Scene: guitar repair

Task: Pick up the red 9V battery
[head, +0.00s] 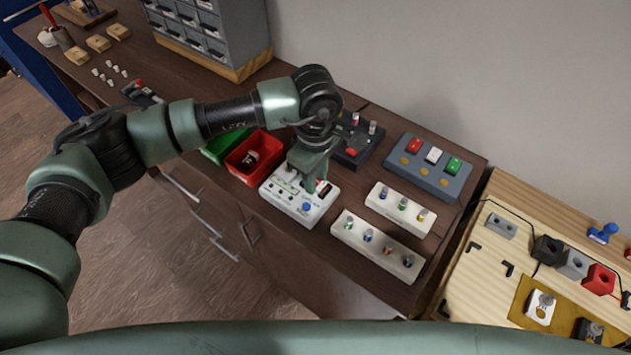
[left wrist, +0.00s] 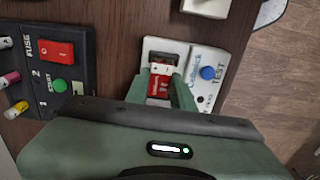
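The red 9V battery (left wrist: 160,82) with a white band sits at the white tester (left wrist: 206,60), which has a blue button and the word TEST. In the head view, the tester (head: 284,203) is near the front edge of the dark bench, and a bit of the battery (head: 325,188) shows beside my fingers. My left gripper (head: 311,176) points down over the tester. In the left wrist view, the fingers of my left gripper (left wrist: 162,88) stand on either side of the battery, very close to it. I cannot tell whether they press on it. My right gripper is not in view.
A red bin (head: 255,157) and a green bin (head: 221,147) stand left of the tester. A black fuse box (head: 358,138) is behind it. White blocks with coloured knobs (head: 378,246) and a blue-grey button box (head: 423,167) are to the right.

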